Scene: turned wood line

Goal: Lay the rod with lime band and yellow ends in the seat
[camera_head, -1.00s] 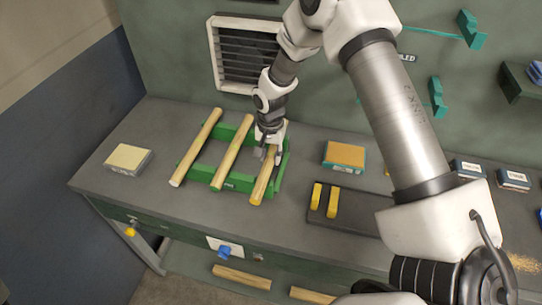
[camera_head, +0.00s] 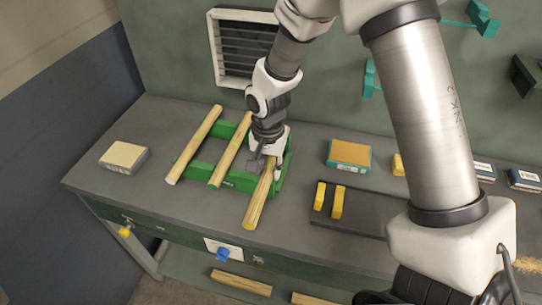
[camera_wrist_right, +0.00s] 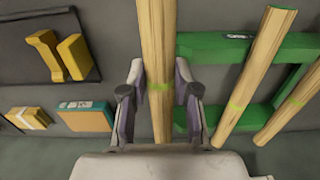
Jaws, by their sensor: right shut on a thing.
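My right gripper (camera_head: 266,163) is shut on a pale wooden rod (camera_head: 257,203) at the right end of the green rack (camera_head: 238,182). In the right wrist view the fingers (camera_wrist_right: 158,95) sit on both sides of this rod (camera_wrist_right: 160,40), across its lime band (camera_wrist_right: 160,87). The rod looks raised off the rack, its near end over the front of the bench. Its end colours are not clear. A dark slab (camera_head: 372,210) with two upright yellow blocks (camera_head: 328,199) lies to the right; I cannot tell whether this is the seat. My left gripper is not in view.
An orange-topped box (camera_head: 348,155) stands behind the slab. A pale-topped block (camera_head: 124,156) lies at left. Bench between rack and slab is clear.

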